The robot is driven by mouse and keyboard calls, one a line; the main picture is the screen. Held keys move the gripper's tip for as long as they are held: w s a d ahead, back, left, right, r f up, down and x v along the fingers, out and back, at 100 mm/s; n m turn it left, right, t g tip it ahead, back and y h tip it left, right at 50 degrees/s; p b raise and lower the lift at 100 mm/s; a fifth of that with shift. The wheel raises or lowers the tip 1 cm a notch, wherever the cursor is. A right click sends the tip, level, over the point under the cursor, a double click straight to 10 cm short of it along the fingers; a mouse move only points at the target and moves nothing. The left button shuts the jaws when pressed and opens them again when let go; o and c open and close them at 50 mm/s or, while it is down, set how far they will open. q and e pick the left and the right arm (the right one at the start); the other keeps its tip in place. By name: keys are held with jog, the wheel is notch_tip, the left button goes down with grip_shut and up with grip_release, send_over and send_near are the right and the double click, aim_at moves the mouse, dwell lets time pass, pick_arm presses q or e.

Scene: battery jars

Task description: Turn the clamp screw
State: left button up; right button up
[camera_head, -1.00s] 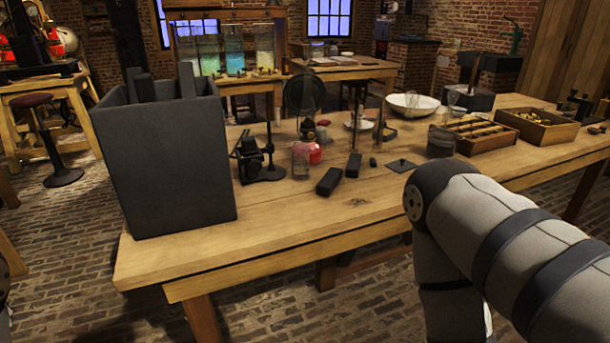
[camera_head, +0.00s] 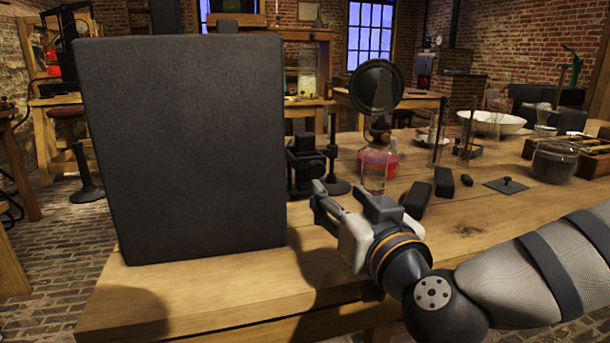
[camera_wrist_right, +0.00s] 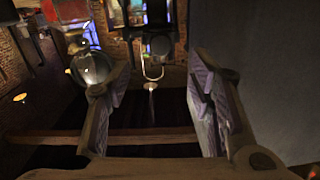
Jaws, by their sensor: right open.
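A small dark clamp stand (camera_head: 308,165) with a block-like head and a post is on the wooden table, just right of the big dark box. The same dark device seems to show at the top middle of the right wrist view (camera_wrist_right: 157,40), with a thin pale U-shaped loop (camera_wrist_right: 152,72) below it. I cannot make out the clamp screw for certain. My right gripper (camera_head: 340,192) is open and empty, in front of the clamp stand and apart from it. Its two fingers also show spread in the right wrist view (camera_wrist_right: 160,75). My left gripper is out of view.
The tall dark box (camera_head: 180,150) stands close left of my right gripper. A glass lamp with red liquid (camera_head: 377,165) and a round dark disc (camera_head: 376,87) stand behind it. Dark blocks (camera_head: 417,198) lie to the right. The front table edge (camera_head: 200,305) is bare.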

aim_at(318, 170)
jog(key=shift+w+r, duration=0.2)
jog(key=shift+w, duration=0.1)
jog(key=b+x, duration=0.1)
jog(key=x, duration=0.8)
jog(key=shift+w+a+f, duration=0.1)
jog(key=shift+w+a, duration=0.1)
jog(key=shift+w, duration=0.15)
jog(key=shift+w+a, duration=0.2)
jog(key=shift+w, duration=0.35)
grip_shut()
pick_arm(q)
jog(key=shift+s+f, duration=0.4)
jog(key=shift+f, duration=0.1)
